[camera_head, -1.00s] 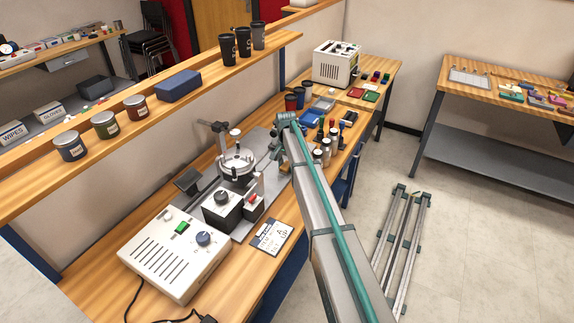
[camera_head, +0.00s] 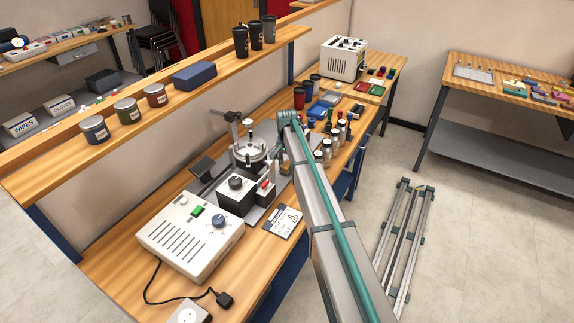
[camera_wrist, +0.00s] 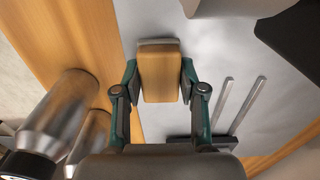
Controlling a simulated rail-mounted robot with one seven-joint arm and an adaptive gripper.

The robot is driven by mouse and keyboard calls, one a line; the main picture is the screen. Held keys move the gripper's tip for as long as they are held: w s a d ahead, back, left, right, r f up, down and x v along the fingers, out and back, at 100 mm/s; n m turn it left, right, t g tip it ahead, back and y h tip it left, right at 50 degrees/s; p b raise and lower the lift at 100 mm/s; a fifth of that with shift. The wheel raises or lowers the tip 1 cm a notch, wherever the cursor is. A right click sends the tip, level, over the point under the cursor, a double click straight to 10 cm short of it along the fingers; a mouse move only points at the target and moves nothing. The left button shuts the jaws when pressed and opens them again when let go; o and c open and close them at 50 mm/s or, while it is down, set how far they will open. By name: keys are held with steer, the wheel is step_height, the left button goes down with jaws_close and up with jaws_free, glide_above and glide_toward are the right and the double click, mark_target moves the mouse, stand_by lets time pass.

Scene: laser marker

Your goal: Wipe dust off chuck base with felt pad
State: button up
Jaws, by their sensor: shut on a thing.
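The chuck (camera_head: 248,153) is a round metal ring on the marker fixture, on a grey base plate (camera_head: 258,213) on the bench. In the wrist view my gripper (camera_wrist: 160,76) is shut on the felt pad (camera_wrist: 158,78), a wood-coloured block with a thin grey layer at its far edge. The pad is over or near a pale grey surface (camera_wrist: 205,68), probably the base plate; I cannot tell if they touch. A rounded pale body, perhaps the chuck base (camera_wrist: 230,6), shows at the top edge. I cannot make out dust.
Several bottles (camera_head: 327,150) stand close to my arm; metal ones (camera_wrist: 60,112) are left of the gripper in the wrist view. A control box (camera_head: 190,237) and a printed card (camera_head: 283,222) lie at the front. A shelf (camera_head: 190,95) runs behind.

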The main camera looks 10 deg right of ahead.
steer(key=shift+w+d+r, duration=0.1)
steer(key=shift+r, duration=0.55)
steer(key=shift+w+d+r, duration=0.1)
steer(key=shift+r, duration=0.5)
steer(key=shift+r+p, duration=1.15)
steer(key=shift+r, duration=1.2)
